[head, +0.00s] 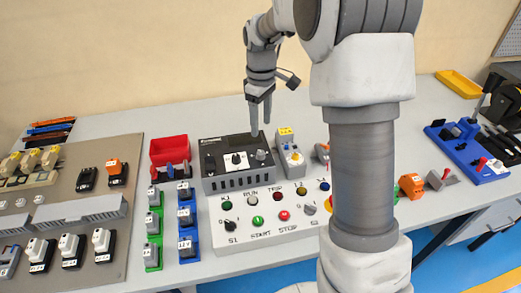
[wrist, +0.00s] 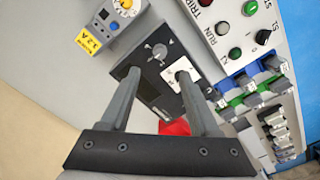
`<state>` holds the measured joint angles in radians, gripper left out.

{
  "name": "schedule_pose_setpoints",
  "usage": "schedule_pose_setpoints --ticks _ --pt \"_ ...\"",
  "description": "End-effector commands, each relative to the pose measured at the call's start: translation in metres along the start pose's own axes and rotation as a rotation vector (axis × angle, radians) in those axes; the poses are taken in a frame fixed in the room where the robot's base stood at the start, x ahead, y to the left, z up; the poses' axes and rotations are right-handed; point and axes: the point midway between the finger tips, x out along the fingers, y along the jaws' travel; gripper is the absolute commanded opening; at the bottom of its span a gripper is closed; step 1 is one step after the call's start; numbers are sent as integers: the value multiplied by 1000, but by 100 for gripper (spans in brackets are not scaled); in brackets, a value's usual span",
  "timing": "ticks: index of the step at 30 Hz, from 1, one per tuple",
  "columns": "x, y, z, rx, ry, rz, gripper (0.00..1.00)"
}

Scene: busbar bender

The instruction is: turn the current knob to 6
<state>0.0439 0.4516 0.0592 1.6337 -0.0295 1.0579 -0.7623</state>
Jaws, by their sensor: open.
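A black box (head: 225,182) stands on the table behind the white button panel, with two knobs on its top. A grey knob (head: 261,155) is at its right, and a black knob on a white plate (head: 237,160) is left of it. In the wrist view the grey knob (wrist: 159,51) lies just beyond my fingertips; the white plate (wrist: 178,74) is partly behind the right finger. The knob lettering is too small to read, so I cannot tell which is the current knob. My gripper (head: 260,128) is open and empty above the box, fingers pointing down; it also shows in the wrist view (wrist: 159,76).
A grey device with a yellow label and a dial (head: 290,155) stands close right of the box. A red bin (head: 169,150) is at its left. The white panel (head: 240,236) with buttons lies in front. Green and blue racks (head: 186,218) with grey blocks stand left of the panel.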

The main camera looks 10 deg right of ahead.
Motion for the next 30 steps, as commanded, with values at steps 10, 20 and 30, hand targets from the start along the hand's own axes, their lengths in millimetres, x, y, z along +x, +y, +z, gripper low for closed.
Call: schedule_pose_setpoints --ticks 10,20,30 --pt "75 0 0 1 -2 -1 62" --pt "103 0 0 0 1 1 62" --pt "103 0 0 0 1 1 48"
